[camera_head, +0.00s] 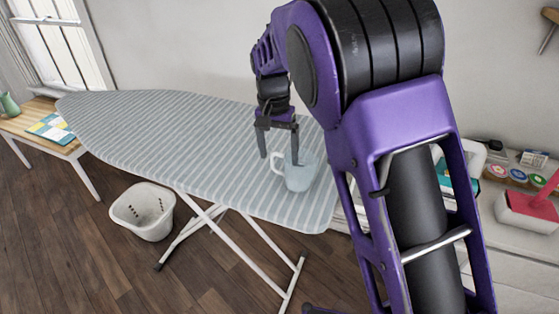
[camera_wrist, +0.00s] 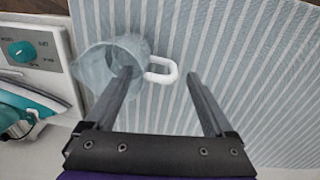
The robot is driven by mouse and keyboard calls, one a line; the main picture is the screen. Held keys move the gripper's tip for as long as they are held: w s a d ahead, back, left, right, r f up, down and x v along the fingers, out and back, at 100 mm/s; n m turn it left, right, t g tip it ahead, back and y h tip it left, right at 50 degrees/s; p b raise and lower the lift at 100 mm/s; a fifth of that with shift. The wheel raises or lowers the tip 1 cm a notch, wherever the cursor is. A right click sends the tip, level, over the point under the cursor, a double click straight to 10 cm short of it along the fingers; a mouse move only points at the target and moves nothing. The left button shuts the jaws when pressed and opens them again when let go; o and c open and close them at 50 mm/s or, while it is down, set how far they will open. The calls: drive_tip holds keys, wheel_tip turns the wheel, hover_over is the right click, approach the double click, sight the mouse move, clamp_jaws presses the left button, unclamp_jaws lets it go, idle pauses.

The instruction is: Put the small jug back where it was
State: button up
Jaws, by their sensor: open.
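A pale blue jug (camera_head: 302,178) with a white handle stands upright on the striped ironing board (camera_head: 160,130), near its right end. In the wrist view the jug (camera_wrist: 90,75) is at upper left, its handle (camera_wrist: 171,78) pointing right. My gripper (camera_head: 278,157) is open and points down at the jug. In the wrist view its fingers (camera_wrist: 158,75) straddle the handle. One finger overlaps the jug's mouth; I cannot tell whether its tip is inside. The other is outside, beyond the handle. A small green jug (camera_head: 9,104) stands on the wooden side table (camera_head: 20,123) at far left.
A teal iron (camera_wrist: 20,108) and a white machine with a teal dial (camera_wrist: 25,52) lie left of the jug in the wrist view. A white basket (camera_head: 143,215) stands on the floor. A red-handled object (camera_head: 530,207) sits far right. The board's middle is clear.

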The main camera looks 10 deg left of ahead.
drive_tip(key=r, duration=0.5)
drive_tip(key=r+p, duration=0.1)
drive_tip(key=r, duration=0.2)
drive_tip(key=shift+a, duration=0.25)
